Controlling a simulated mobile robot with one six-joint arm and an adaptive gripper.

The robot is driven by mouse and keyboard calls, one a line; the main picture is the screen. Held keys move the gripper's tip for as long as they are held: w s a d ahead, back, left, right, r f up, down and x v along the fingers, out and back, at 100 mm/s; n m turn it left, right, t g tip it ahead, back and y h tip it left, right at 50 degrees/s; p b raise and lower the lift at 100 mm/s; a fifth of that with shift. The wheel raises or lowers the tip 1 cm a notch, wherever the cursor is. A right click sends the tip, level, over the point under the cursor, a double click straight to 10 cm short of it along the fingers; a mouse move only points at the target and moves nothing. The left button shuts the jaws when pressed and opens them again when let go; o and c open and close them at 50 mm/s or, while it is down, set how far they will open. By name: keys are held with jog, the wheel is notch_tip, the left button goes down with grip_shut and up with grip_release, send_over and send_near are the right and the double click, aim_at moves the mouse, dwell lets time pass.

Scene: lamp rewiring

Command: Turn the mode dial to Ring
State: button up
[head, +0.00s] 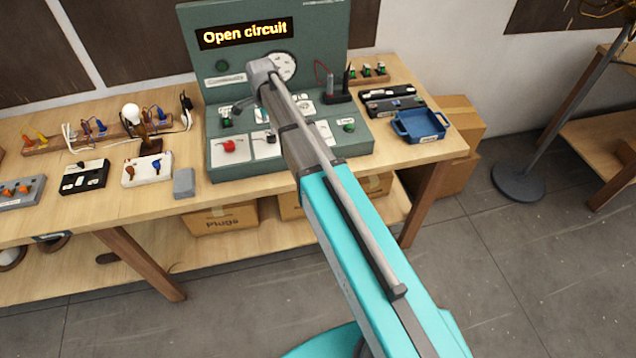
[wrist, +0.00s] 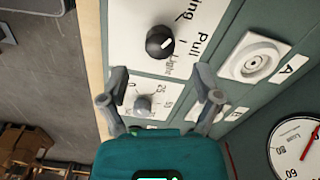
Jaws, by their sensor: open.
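The mode dial (wrist: 160,42) is a round black knob with a white mark on a white plate, in the upper middle of the wrist view. Printed words beside it read "Pull", one ending in "ing" cut by the frame edge, and a partly legible one near the knob's lower right. I cannot tell surely which word the mark points at. My gripper (wrist: 160,84) is open, its two fingers apart and empty. In the picture the fingertips lie below the dial, on either side of a smaller grey knob (wrist: 143,104) with a number scale. In the head view my arm hides the dial.
The green test console (head: 222,82) has a lit display (head: 244,33) reading "Open circuit". A round gauge (wrist: 297,148) and a white socket plate (wrist: 255,58) are to the right in the wrist view. A red knob (head: 229,145) and a blue tray (head: 420,125) are on the bench side.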

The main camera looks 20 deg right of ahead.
aim_at(271, 136)
jog(key=shift+r+p, duration=4.3)
jog(key=shift+r, duration=0.3)
jog(key=s+d+f+n+b, duration=0.3)
jog(key=s+f+n+b, duration=0.1)
jog(key=s, duration=0.4)
jog(key=s+d+f+n+b, duration=0.2)
jog(key=s+f+n+b, duration=0.3)
jog(key=s, duration=0.4)
jog(key=s+d+f+n+b, duration=0.3)
jog(key=s+f+n+b, duration=0.2)
jog(key=s, duration=0.3)
jog(key=shift+s+d+n, duration=0.15)
jog(key=shift+d+n, duration=0.2)
jog(key=shift+n, duration=0.15)
